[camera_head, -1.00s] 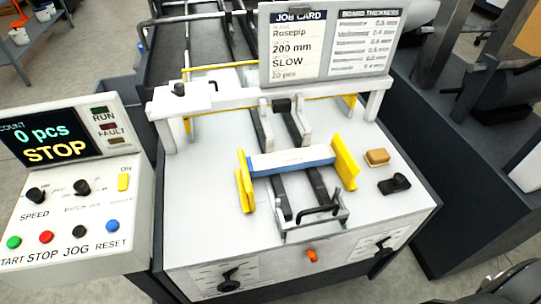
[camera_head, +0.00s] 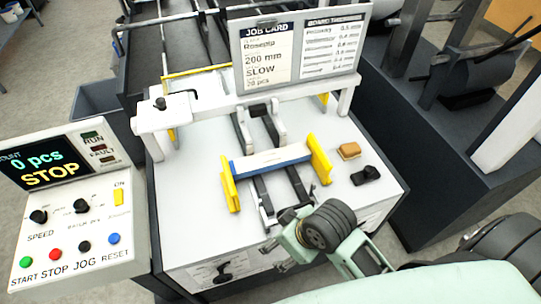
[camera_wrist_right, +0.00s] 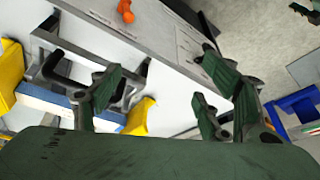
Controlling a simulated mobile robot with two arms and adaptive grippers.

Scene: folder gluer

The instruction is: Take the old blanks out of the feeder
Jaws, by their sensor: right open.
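The old blanks (camera_head: 271,160) lie as a flat stack, white on top with a blue front edge, between the two yellow side guides (camera_head: 229,187) of the feeder. Their blue edge (camera_wrist_right: 75,108) shows at the left of the right wrist view, partly hidden by a finger and the wrist. My right gripper (camera_head: 287,222) is in front of the feeder, nearer than the blanks and apart from them. Its green fingers (camera_wrist_right: 165,92) are spread with nothing between them. My left gripper is not in view.
The white bridge (camera_head: 250,107) with the job card (camera_head: 300,50) stands behind the blanks. A tan block (camera_head: 349,151) and a black clamp (camera_head: 366,175) lie to their right. The control panel (camera_head: 70,210) reads 0 pcs and STOP. A blue bin (camera_wrist_right: 300,103) shows in the right wrist view.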

